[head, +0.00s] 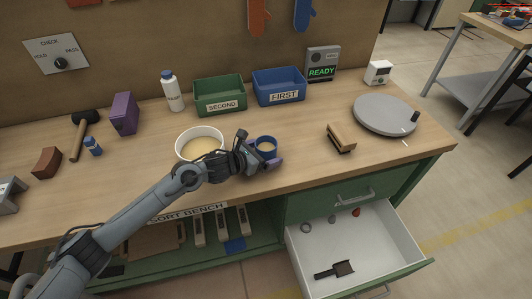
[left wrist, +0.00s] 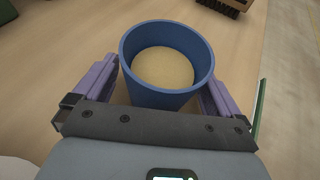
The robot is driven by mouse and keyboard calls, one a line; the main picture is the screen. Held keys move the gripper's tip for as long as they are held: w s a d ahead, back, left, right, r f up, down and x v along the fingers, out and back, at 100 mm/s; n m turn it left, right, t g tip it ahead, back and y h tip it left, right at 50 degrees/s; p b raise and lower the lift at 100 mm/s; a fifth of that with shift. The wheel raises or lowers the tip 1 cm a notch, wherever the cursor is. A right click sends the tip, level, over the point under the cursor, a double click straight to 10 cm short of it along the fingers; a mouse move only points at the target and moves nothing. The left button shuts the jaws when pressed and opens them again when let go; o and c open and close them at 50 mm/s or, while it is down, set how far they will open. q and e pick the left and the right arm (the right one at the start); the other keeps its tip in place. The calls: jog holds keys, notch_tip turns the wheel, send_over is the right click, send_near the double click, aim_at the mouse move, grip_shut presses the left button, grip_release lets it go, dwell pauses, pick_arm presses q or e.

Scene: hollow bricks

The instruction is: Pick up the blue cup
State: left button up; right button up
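The blue cup (head: 267,145) stands upright on the bench, holding something pale tan. It also shows in the left wrist view (left wrist: 166,95), between the two purple fingers. My left gripper (head: 264,152) reaches it from the left in the head view, with one finger on either side of the cup. In the left wrist view the gripper (left wrist: 163,88) looks open, with a narrow strip of wood showing between the left finger and the cup's lower wall. The near finger hides part of the cup in the head view. My right gripper is not in view.
A white bowl (head: 200,137) stands just left of the cup, under my left arm. Green (head: 220,105) and blue (head: 279,99) bins stand behind. A brush (head: 340,139) and a grey turntable (head: 385,116) are to the right. An open drawer (head: 390,255) juts out in front.

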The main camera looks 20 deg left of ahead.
aim_at(274, 141)
pick_arm(q)
jog(key=c, duration=1.2)
jog(key=shift+r, duration=0.1)
jog(key=shift+r, duration=0.1)
jog(key=shift+r, duration=0.55)
notch_tip(274, 141, up, 3)
jog(key=shift+d+r+p, duration=0.15)
jog(key=shift+p, duration=0.5)
jog(key=s+d+r+p, duration=0.1)
jog(key=s+d+r, duration=0.5)
jog(key=d, duration=0.3)
jog(key=shift+d+r+p, duration=0.2)
jog(key=shift+d+p, duration=0.15)
